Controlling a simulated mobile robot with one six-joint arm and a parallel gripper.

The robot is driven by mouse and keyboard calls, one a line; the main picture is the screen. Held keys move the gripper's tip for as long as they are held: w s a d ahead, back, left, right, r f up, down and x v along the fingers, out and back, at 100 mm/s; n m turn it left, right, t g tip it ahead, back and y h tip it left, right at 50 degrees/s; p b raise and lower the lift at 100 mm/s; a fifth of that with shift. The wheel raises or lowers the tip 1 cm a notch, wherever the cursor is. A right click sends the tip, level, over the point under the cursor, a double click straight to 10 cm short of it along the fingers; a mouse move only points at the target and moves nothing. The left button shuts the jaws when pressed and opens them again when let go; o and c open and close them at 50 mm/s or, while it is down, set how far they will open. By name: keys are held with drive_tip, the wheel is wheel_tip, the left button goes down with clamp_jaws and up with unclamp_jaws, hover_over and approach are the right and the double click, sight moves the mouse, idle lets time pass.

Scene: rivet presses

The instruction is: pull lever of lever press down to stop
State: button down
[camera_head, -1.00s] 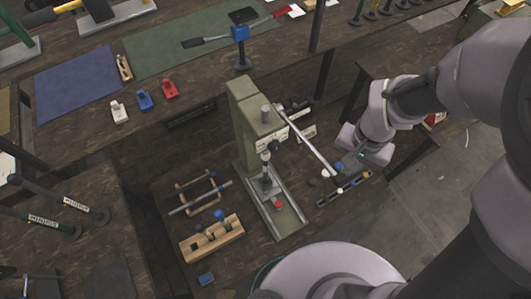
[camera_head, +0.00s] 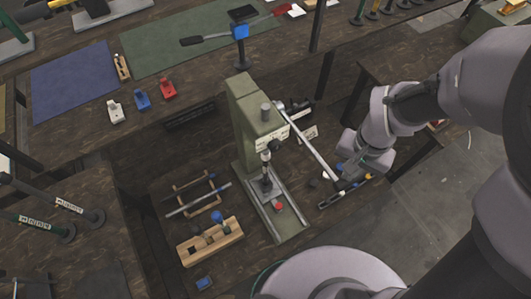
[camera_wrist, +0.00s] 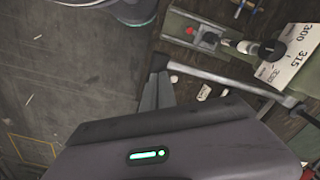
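The lever press has an olive-green body (camera_head: 246,122) and stands upright on the bench. Its silver lever (camera_head: 312,148) slopes from the pivot near the top down towards the lower right. My gripper (camera_head: 343,182) is at the lever's outer end. In the wrist view the lever (camera_wrist: 225,82) runs from the right to my gripper's fingertips (camera_wrist: 158,66), where a small dark part shows. The fingers look close together there. Whether they grip the lever's end or only lie against it cannot be told.
A red part (camera_head: 278,206) lies on the press's grey base rail. A wooden block with holes (camera_head: 209,243) and a small rack (camera_head: 198,196) stand left of the press. A ruler-like bar (camera_head: 350,190) lies under my gripper. Grey floor is free at the right.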

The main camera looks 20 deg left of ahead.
drive_tip(key=shift+f, duration=0.1)
drive_tip(key=shift+f+b, duration=1.5)
drive_tip(key=shift+b, duration=0.05)
drive_tip(key=shift+f+b, duration=1.45)
drive_tip(key=shift+f, duration=0.1)
drive_tip(key=shift+w+a+f+b, duration=0.1)
drive_tip(key=shift+a+f+b, duration=0.05)
drive_tip(key=shift+f+b, duration=0.7)
drive_tip(key=shift+w+a+f+b, duration=0.1)
drive_tip(key=shift+a+f+b, duration=0.05)
drive_tip(key=shift+f+b, duration=0.6)
drive_tip(key=shift+f, duration=0.1)
